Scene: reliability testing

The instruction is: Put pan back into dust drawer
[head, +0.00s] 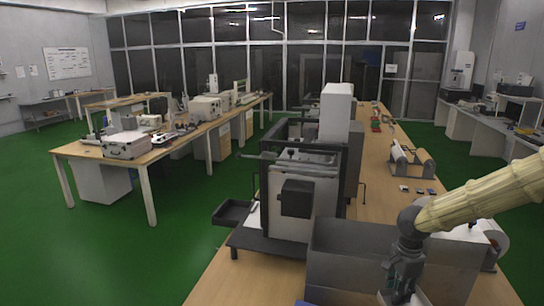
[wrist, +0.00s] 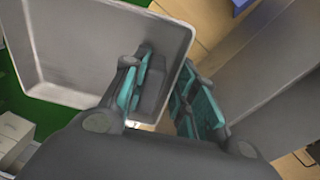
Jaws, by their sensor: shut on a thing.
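The pan (wrist: 75,45) is a grey, shallow, open tray with a pale rim, filling the upper left of the wrist view. My gripper (wrist: 165,85) has teal-padded fingers, shut on a dark part at the pan's edge; the exact contact is partly hidden. In the head view my gripper (head: 400,290) points down at the bottom edge, in front of a large grey box (head: 350,265). I cannot make out the pan there. A small dark open tray (head: 232,213) sticks out low at the left of a boxy machine (head: 295,190); I cannot tell whether it is the dust drawer.
The machine and grey box stand on a long wooden bench (head: 225,275). A grey wall (wrist: 275,80) is close on the right in the wrist view. A roller stand (head: 412,160) and small parts lie farther along. Green floor (head: 130,250) is open at left.

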